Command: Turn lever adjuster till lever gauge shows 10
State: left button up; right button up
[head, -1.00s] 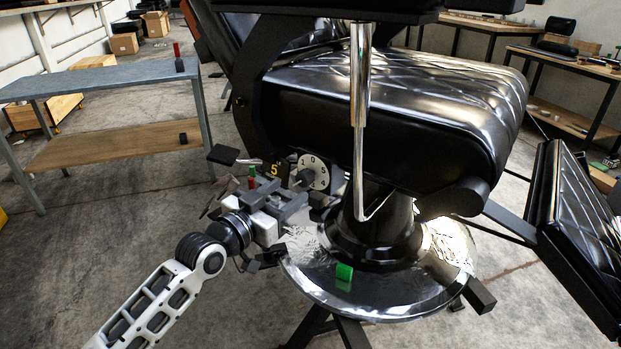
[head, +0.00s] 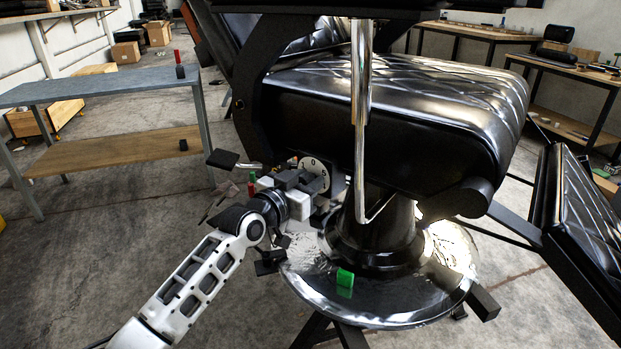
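A round white dial (head: 313,164) with black figures sits on the side of the barber chair, below the seat; I make out a 1, a 0 and what looks like a 5. My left gripper (head: 318,182) is right in front of the dial and covers its lower part. Any knob at the dial's middle is hidden behind the gripper, and I cannot tell whether the fingers touch or hold it. No separate gauge figure shows now. A lever with a flat black pad (head: 223,159) sticks out left of the dial. My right gripper is not in view.
The black padded seat (head: 400,110) overhangs the dial. A chrome rod (head: 361,120) hangs in front. The round chrome base (head: 400,305) carries a small green block (head: 345,277). A metal table (head: 100,90) stands at left; open floor lies between.

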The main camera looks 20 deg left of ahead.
pick_arm(q)
jog(key=shift+c, duration=0.5)
jog(key=shift+n, duration=0.3)
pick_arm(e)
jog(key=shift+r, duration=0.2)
pick_arm(q)
jog(key=n+p, duration=0.2)
jog(key=n, duration=0.2)
jog(key=n+p, duration=0.1)
jog(key=n, duration=0.1)
jog(key=shift+n, duration=1.3)
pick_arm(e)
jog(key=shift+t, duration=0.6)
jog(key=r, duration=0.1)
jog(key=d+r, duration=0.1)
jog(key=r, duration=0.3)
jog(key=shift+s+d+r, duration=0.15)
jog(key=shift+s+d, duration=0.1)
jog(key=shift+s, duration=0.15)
pick_arm(q)
jog(key=shift+f+n+p, duration=0.1)
jog(key=shift+n+p, duration=0.2)
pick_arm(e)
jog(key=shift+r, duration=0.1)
pick_arm(q)
jog(key=shift+d, duration=0.1)
